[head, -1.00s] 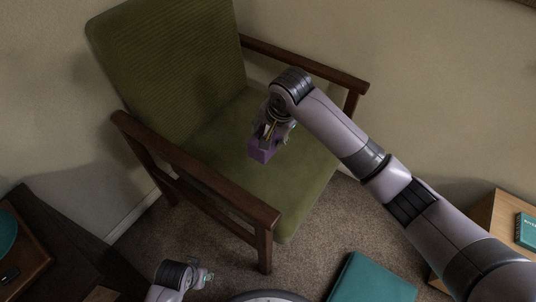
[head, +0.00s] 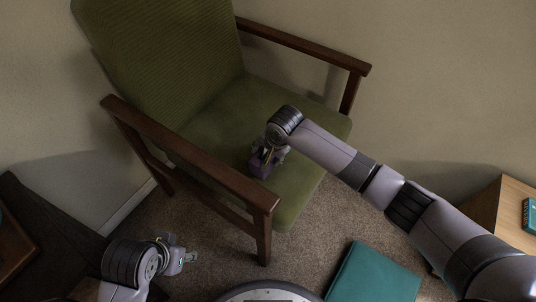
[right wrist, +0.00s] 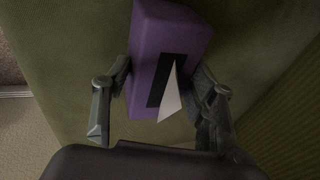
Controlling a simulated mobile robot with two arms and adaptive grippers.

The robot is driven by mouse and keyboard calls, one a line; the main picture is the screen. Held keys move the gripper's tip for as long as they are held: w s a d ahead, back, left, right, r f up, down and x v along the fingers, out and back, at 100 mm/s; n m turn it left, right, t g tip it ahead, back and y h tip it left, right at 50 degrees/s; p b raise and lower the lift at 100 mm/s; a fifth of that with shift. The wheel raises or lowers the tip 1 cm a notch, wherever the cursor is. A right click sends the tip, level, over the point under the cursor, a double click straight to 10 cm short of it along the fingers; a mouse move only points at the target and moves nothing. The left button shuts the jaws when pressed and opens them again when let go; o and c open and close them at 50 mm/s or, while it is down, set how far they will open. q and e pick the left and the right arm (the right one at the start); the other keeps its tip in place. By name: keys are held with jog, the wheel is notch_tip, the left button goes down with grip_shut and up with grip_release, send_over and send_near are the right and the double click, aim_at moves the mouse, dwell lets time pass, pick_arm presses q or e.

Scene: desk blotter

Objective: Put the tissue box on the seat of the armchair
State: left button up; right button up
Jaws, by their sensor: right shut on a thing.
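The tissue box (head: 261,170) is a small purple box over the front part of the green seat (head: 235,112) of the armchair. In the right wrist view the tissue box (right wrist: 173,35) shows a black slot with a white tissue sticking out. My right gripper (head: 267,157) is shut on it, with one finger on each side in the wrist view. I cannot tell whether the box touches the seat. My left gripper (head: 189,258) is low in the head view, left of the chair's front leg and away from the box; its opening is unclear.
The armchair's wooden armrests, near (head: 190,150) and far (head: 310,46), flank the seat. A teal flat object (head: 372,274) lies at the bottom. A light wooden cabinet (head: 492,222) stands at right, dark furniture (head: 55,235) at left. Carpet shows between.

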jog(key=shift+f, duration=0.1)
jog(key=o, duration=1.6)
jog(key=shift+c, duration=0.2)
